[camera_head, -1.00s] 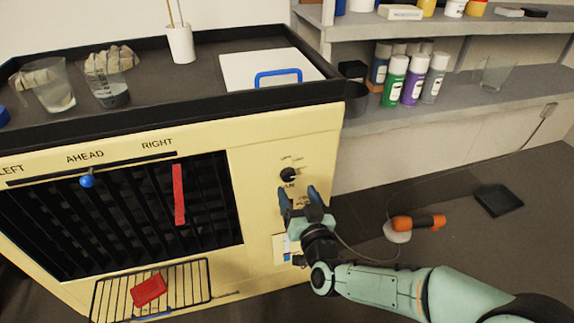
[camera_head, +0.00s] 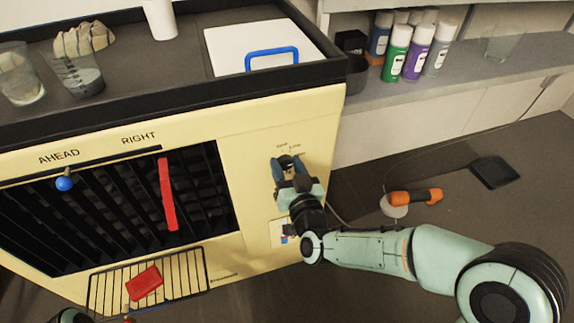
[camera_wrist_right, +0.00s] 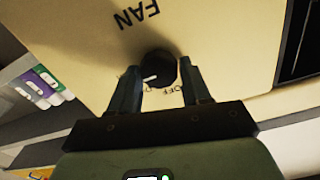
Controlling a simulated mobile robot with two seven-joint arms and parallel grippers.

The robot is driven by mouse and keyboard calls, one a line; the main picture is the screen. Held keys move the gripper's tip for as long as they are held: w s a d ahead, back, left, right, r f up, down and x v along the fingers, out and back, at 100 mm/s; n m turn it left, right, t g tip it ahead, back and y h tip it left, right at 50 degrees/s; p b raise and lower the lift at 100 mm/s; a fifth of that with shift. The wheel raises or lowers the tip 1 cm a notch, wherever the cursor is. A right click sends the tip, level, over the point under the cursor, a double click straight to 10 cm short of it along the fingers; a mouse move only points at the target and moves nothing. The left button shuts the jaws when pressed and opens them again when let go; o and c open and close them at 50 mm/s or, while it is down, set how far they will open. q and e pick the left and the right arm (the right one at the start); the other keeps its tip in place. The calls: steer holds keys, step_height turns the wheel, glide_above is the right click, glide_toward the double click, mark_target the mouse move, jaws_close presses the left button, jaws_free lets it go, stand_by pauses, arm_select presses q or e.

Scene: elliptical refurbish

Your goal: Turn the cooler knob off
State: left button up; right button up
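The cooler (camera_head: 255,135) is a cream box with a dark slatted grille. Its round black knob (camera_head: 288,163) is on the right of the front panel. In the right wrist view, the knob (camera_wrist_right: 158,68) has a white pointer mark toward the lower left, with "FAN" printed above and "OFF" below. My right gripper (camera_head: 288,168) is at the panel, its two fingers on either side of the knob. In the right wrist view, the fingers (camera_wrist_right: 159,72) stand apart with the knob between them, with little gap; firm contact cannot be made out. My left gripper's fingers do not show.
A red strip (camera_head: 167,195) hangs on the grille, and a blue slider ball (camera_head: 64,184) is at its top left. A rack (camera_head: 195,272) holding a red block (camera_head: 145,284) sits below. An orange-handled tool (camera_head: 415,196) lies on the floor to the right. Spray cans (camera_head: 397,52) stand on the shelf.

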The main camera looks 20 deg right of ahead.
steer(key=c, duration=0.5)
